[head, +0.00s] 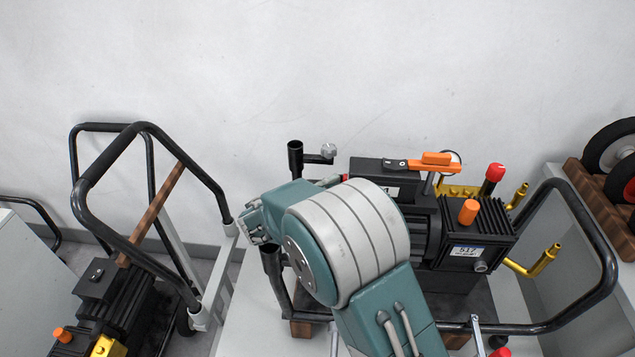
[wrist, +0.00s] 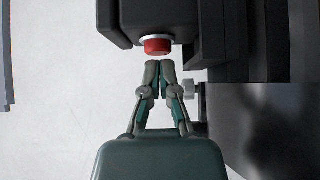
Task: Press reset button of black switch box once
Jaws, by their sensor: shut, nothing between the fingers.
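In the wrist view, a red button (wrist: 158,46) with a pale collar sits on the end of a black switch box (wrist: 150,14). My gripper (wrist: 159,64) is shut and empty. Its fingertips point at the button from just below it in the picture, with a very small gap or light contact; I cannot tell which. In the head view, the black switch box (head: 372,172) stands on the washer unit. Only a sliver of the red button (head: 344,177) shows there. My arm hides most of that side, and my gripper (head: 249,229) shows only in part.
A second cart (head: 100,285) stands at the left. A pale wall is behind.

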